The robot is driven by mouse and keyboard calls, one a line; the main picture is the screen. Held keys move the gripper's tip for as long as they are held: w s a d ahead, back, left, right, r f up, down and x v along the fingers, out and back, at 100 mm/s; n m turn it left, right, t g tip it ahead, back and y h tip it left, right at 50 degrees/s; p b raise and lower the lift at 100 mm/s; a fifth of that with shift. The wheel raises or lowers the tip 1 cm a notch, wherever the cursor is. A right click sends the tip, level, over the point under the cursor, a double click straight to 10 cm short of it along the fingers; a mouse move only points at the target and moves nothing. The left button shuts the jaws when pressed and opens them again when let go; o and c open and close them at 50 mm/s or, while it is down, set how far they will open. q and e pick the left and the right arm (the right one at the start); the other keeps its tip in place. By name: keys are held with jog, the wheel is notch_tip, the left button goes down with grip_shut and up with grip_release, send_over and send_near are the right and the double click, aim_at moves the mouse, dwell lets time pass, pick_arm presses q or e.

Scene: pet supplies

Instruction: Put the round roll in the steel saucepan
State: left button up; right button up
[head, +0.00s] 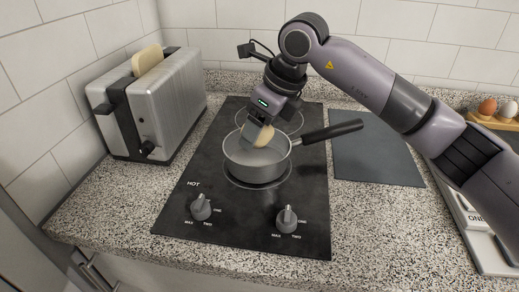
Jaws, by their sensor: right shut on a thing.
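The steel saucepan (256,165) stands upright on the black cooktop (200,165), its dark handle pointing to the upper right. My right gripper (257,132) reaches down over the back of the saucepan. It is shut on the round roll (263,136), a pale tan piece showing at the pan's opening. Part of the roll is hidden by the gripper, and I cannot tell whether it touches the pan. My left gripper is not in view.
A steel toaster (172,98) with a bread slice (147,60) stands at the left. A dark grey mat (372,150) lies clear to the right of the cooktop. Eggs (487,107) sit in a wooden holder at the far right. Two knobs (201,207) are at the cooktop's front.

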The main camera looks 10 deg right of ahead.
jog(key=shift+f, duration=2.75)
jog(key=shift+f, duration=0.2)
jog(key=o, duration=0.7)
jog(key=shift+o, duration=0.2)
jog(key=shift+r, duration=0.15)
jog(key=shift+r, duration=0.25)
jog(key=v, duration=1.1)
jog(key=shift+d+r, duration=0.15)
jog(key=shift+r, duration=0.15)
